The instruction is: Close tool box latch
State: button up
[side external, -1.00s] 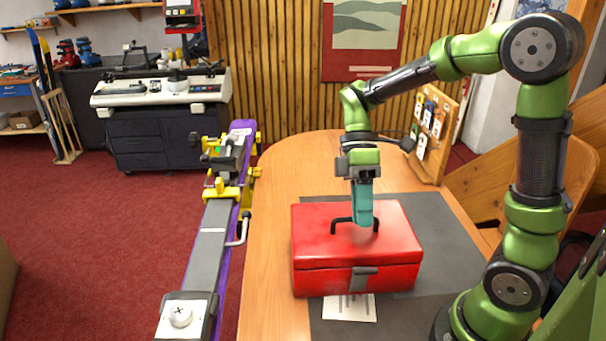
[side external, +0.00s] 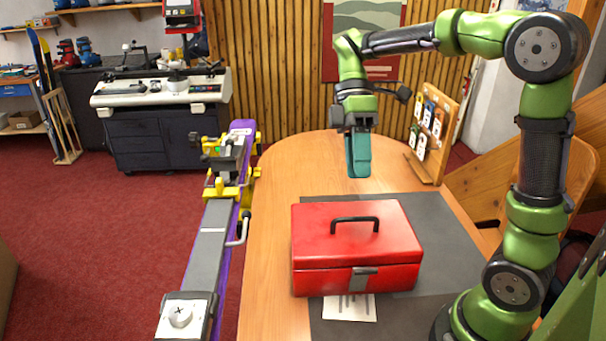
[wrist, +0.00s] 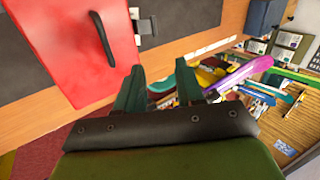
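The red tool box (side external: 340,247) stands on the bench with its lid down. A black handle (side external: 355,219) is on the lid. The grey latch (side external: 364,278) is on the box's front face. In the wrist view the latch (wrist: 148,27) sticks out past the edge of the red box (wrist: 75,45); I cannot tell whether it is fastened. My gripper (side external: 358,172) hangs above the box, clear of lid and handle. In the wrist view my gripper's (wrist: 160,85) two teal fingers stand apart with nothing between them.
A dark grey mat (side external: 440,235) lies under the box on the wooden bench (side external: 275,200). A white printed sheet (side external: 350,310) lies before the latch. A small tool board (side external: 433,130) stands at the bench's back right. A ski in a vise stand (side external: 210,240) is to the left.

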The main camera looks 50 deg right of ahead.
jog(key=s+a+r+n+t+h, duration=0.1)
jog(key=s+a+r+t+h, duration=0.25)
jog(key=s+a, duration=0.35)
jog(key=shift+m+t+h, duration=0.45)
jog(key=shift+m+t, duration=0.1)
jog(key=shift+m, duration=0.35)
jog(key=f, duration=1.8)
jog(key=shift+d, duration=0.3)
jog(key=shift+c, duration=0.2)
grip_shut()
jog(key=shift+w+r, duration=0.1)
